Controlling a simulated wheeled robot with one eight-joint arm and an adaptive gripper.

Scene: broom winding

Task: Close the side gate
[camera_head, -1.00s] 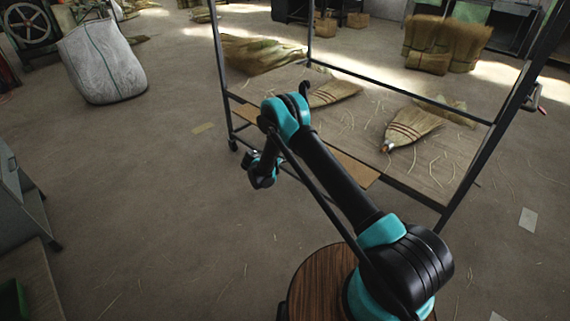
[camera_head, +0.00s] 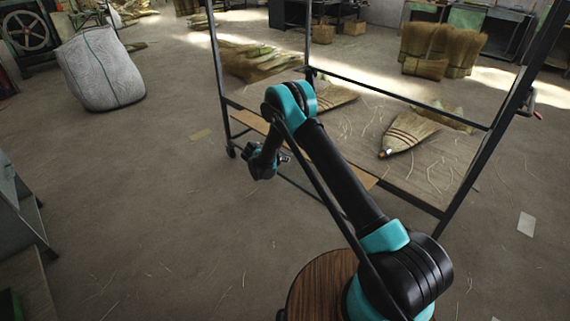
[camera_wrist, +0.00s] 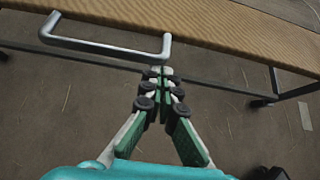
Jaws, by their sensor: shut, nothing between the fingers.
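The side gate seems to be the narrow wooden board (camera_head: 247,119) along the near side of the wheeled cart. In the wrist view the board (camera_wrist: 230,32) crosses the top, with a grey U-shaped metal handle (camera_wrist: 100,47) standing out from it. My gripper (camera_wrist: 160,74) is shut and empty. Its fingertips are just below the handle's right end in that view; I cannot tell whether they touch it. In the head view my gripper (camera_head: 281,156) is low beside the cart's near side, and my arm hides the middle of the board.
The cart's dark frame (camera_head: 218,62) has tall posts and a mid-height rail. Brooms (camera_head: 408,131) and loose straw lie on its deck (camera_head: 425,174). A white sack (camera_head: 100,70) stands at the back left. The floor left of the cart is mostly clear.

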